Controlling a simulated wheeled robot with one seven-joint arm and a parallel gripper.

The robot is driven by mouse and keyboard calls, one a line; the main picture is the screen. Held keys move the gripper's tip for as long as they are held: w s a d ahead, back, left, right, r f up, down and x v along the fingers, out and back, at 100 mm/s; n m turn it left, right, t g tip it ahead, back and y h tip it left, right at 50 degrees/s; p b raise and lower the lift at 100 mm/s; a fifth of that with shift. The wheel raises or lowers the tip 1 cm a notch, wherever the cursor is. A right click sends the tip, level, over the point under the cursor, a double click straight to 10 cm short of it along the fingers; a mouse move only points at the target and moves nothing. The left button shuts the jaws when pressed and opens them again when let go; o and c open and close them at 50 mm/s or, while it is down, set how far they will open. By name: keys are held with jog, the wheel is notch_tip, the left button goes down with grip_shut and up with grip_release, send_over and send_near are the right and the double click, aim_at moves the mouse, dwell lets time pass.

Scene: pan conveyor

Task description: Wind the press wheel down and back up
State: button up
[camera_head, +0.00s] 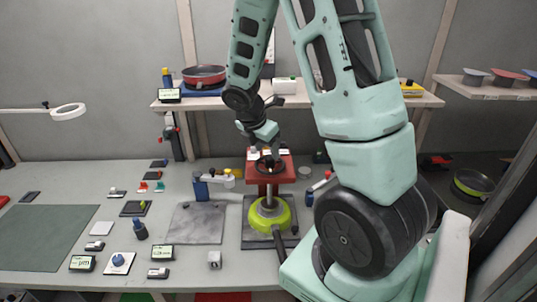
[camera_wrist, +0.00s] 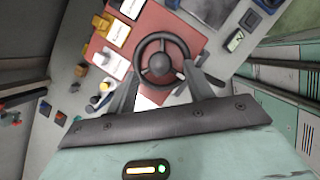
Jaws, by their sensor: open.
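The black press wheel (camera_head: 263,168) sits on top of the red press (camera_head: 284,173) at the back middle of the bench. A yellow-green pan (camera_head: 268,218) lies under the press with its dark handle toward the front. My gripper (camera_head: 268,150) points down just above the wheel. In the wrist view the wheel (camera_wrist: 160,63) shows as a round rim with spokes and a hub. The two fingers of my gripper (camera_wrist: 162,76) are apart, one to each side of the wheel's near part. I cannot tell whether either finger touches the rim.
A grey plate (camera_head: 197,224) and a blue-handled tool (camera_head: 201,188) lie left of the press. A dark green mat (camera_head: 40,236) and several small items cover the bench's left. A shelf (camera_head: 300,102) with a red pan (camera_head: 204,75) runs behind my arm.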

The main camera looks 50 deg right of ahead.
aim_at(270, 157)
jog(key=shift+x, duration=1.6)
jog(key=c, duration=1)
jog(key=shift+m, duration=0.3)
